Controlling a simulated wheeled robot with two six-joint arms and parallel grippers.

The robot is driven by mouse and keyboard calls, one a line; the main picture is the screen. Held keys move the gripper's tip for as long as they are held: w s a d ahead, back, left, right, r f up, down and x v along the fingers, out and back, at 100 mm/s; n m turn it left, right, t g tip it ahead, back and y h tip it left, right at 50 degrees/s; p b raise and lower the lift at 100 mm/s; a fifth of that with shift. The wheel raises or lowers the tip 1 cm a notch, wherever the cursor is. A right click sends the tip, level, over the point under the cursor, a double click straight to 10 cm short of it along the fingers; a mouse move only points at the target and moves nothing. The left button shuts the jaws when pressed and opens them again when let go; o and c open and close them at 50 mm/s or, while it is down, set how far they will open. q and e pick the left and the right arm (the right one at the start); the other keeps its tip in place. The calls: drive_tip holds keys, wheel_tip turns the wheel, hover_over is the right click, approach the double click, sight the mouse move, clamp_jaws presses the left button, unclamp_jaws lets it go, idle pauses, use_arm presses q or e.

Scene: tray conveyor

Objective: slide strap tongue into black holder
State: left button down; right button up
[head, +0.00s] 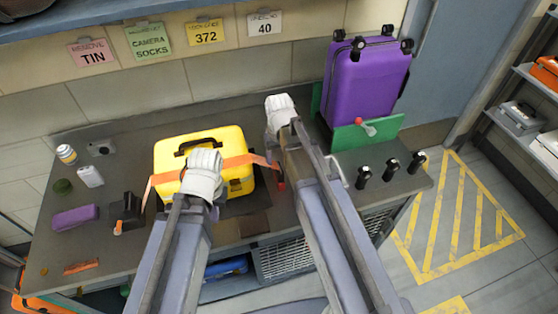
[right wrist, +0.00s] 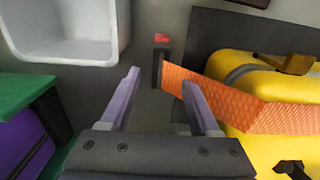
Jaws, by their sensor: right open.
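The orange strap (head: 238,161) lies across the yellow case (head: 232,138), and its loose end sticks out to the right.
A purple suitcase (head: 366,82) stands by green panels (head: 372,133) at the right. Several black knobs (head: 391,169) line the right edge. A white bin (right wrist: 68,30) shows in the right wrist view. A black block (head: 127,208) and small items lie at the left.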

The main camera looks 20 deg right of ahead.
sight(279, 168)
use_arm(q)
drive_tip(key=shift+f+b, duration=1.5)
drive_tip(key=shift+f, duration=0.5)
use_arm(e)
drive_tip(key=shift+f, duration=2)
drive_tip(key=shift+c, duration=0.3)
clamp_jaws()
use_arm(q)
drive_tip(key=shift+r+p, duration=0.5)
use_arm(e)
drive_tip(key=shift+r, duration=0.5)
